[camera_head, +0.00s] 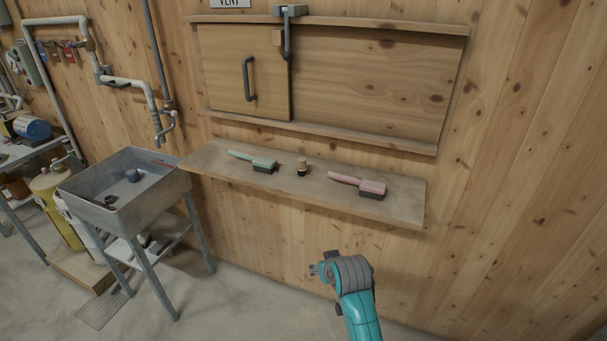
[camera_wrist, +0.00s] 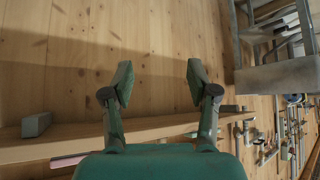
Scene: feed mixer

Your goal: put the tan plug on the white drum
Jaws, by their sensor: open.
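The tan plug (camera_head: 302,167), a small tan piece with a dark lower part, stands on the wooden wall shelf between two brushes in the head view. My gripper (camera_head: 318,269) is in front of and below the shelf, well apart from the plug. In the wrist view its two fingers (camera_wrist: 160,78) are spread with nothing between them. I cannot make out the plug in the wrist view.
A green brush (camera_head: 254,161) and a pink brush (camera_head: 360,185) lie on the shelf (camera_head: 405,208) either side of the plug. A metal sink (camera_head: 85,203) on legs stands left. A sliding wooden hatch (camera_head: 270,75) is above the shelf. The floor between sink and arm is clear.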

